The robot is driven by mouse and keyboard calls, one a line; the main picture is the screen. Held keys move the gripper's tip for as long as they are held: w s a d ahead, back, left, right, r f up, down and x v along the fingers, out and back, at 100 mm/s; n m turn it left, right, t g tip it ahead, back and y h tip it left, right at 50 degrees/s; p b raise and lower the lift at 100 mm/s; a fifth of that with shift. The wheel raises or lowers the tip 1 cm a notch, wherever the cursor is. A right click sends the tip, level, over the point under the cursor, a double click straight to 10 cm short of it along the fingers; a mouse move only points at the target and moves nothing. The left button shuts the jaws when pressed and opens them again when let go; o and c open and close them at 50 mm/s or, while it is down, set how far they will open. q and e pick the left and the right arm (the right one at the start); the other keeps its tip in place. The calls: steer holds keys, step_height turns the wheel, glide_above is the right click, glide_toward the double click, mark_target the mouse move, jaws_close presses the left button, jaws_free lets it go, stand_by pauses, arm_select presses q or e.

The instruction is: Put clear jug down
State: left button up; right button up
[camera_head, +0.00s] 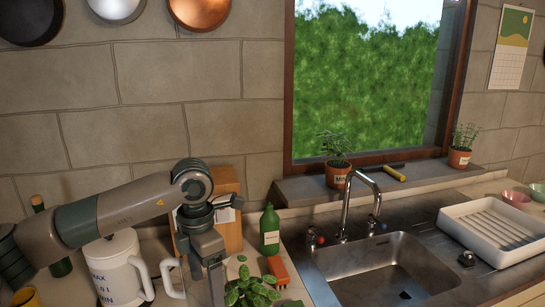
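My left gripper (213,283) comes in from the left and points down at the bottom of the view, above the counter. Its fingers run toward the lower edge, and I cannot tell whether they are apart or closed on something. A pale jug-like vessel (112,262) with dark MAX and MIN marks stands left of the gripper, partly under my arm. A pale loop handle (172,280) shows between it and the gripper; what it belongs to is unclear. I cannot make out a clearly see-through jug. My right gripper is out of view.
A wooden board (228,190) stands behind. Further right are a sink (385,268) with a tap (348,205) and a white drying rack (500,230).

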mark_target(198, 296)
arm_select(q)
steer(key=m, duration=0.2)
steer(key=s+a+f+m, duration=0.1)
steer(key=m, duration=0.1)
steer(key=s+f+m+b, duration=0.1)
steer(key=m, duration=0.1)
steer(key=shift+a, duration=0.3)
steer(key=s+a+f+m+b, duration=0.2)
steer(key=s+m, duration=0.1)
steer(key=m, duration=0.6)
steer(key=s+a+f+m+b, duration=0.1)
steer(key=s+a+f+m, duration=0.1)
steer(key=m, duration=0.8)
steer(key=shift+s+a+f+m+b, duration=0.3)
steer(key=shift+s+a+f+b, duration=0.05)
steer(key=shift+s+f, duration=0.25)
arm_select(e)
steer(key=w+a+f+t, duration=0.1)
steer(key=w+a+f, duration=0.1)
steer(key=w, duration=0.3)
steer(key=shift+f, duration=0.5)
arm_select(q)
steer(key=shift+w+r, duration=0.1)
steer(key=shift+w, duration=0.2)
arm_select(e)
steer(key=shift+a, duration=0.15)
